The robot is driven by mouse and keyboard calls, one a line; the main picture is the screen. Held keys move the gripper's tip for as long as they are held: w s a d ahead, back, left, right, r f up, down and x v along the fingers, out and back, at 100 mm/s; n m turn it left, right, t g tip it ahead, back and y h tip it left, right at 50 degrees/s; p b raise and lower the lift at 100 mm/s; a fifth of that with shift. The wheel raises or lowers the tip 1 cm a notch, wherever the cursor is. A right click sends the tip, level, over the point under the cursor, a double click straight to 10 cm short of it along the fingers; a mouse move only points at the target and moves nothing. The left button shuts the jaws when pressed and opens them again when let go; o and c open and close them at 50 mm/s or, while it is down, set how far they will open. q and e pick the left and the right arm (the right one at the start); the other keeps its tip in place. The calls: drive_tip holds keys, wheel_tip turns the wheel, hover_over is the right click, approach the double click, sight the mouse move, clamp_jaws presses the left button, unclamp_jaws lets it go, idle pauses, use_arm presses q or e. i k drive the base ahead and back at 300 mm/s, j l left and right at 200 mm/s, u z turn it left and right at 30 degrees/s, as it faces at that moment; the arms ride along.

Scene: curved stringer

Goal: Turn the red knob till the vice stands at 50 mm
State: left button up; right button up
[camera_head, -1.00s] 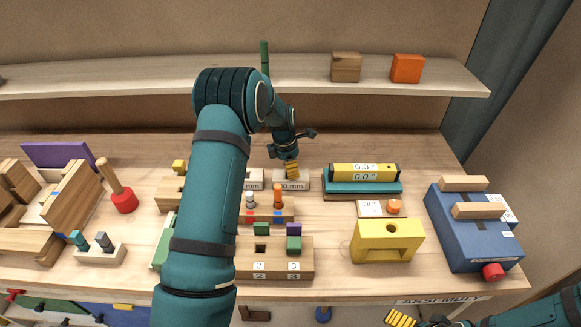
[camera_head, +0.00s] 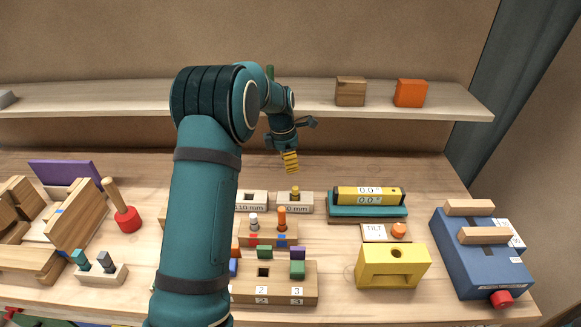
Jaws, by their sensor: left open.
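The vice is a blue block (camera_head: 478,268) at the right of the bench, with two wooden jaws (camera_head: 469,207) (camera_head: 484,235) on top and a gap between them. The red knob (camera_head: 501,299) sticks out of its front, near the bench edge. A white label (camera_head: 512,234) on its right side is too small to read. My left gripper (camera_head: 290,161) is open, its yellow fingers pointing down above the wooden blocks at the back centre, far to the left of the vice. My right gripper is out of view.
A brass peg (camera_head: 295,192) stands in a wooden block below my left gripper. Left of the vice are a yellow block (camera_head: 393,266), a tilt plate with an orange knob (camera_head: 398,230) and a teal-based level display (camera_head: 366,210). A shelf (camera_head: 440,103) runs behind.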

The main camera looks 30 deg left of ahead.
sight(500, 299)
drive_tip(key=k, duration=1.5)
